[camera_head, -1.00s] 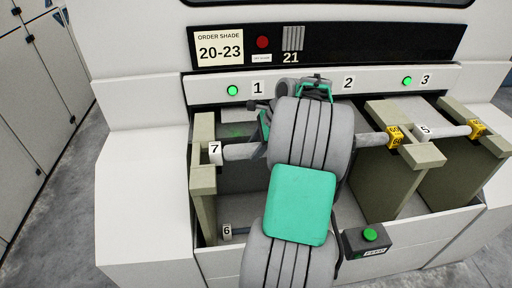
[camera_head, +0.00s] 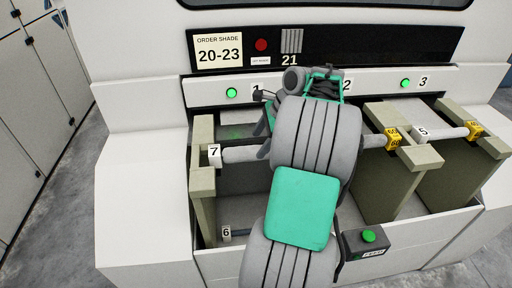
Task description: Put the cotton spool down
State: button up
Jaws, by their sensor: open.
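A pale spool (camera_head: 240,154) lies level across the left bay, with a white tag 7 at its left end and a yellow tag at its right end. Its ends are at the bay's left wall (camera_head: 203,185) and the divider (camera_head: 385,180). My arm hides its middle. My gripper (camera_head: 263,150) is at the spool, just left of my forearm, and mostly hidden behind it. It is open; whether its fingers touch the spool cannot be told.
Another pale spool (camera_head: 445,133), tagged 5, lies across the right bay. A lower bar tagged 6 (camera_head: 227,232) shows deep in the left bay. A box with a green button (camera_head: 368,236) is on the front edge. Above is a panel marked 20-23 (camera_head: 218,47).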

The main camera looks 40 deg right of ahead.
jog(key=p+v, duration=0.2)
jog(key=v, duration=0.5)
jog(key=w+a+r+n+h, duration=0.15)
jog(key=a+n, duration=0.45)
jog(key=a, duration=0.6)
jog(key=w+a+n+y, duration=0.1)
jog(key=w+a+n, duration=0.2)
jog(key=a+n, duration=0.65)
jog(key=s+a+f+n+h, duration=0.2)
jog(key=s+a+f+n, duration=0.2)
jog(key=s+a+n, duration=0.5)
jog(key=s+a, duration=0.1)
jog(key=a, duration=0.1)
jog(key=shift+a+f, duration=0.15)
jog(key=shift+a, duration=0.2)
jog(key=shift+c, duration=0.3)
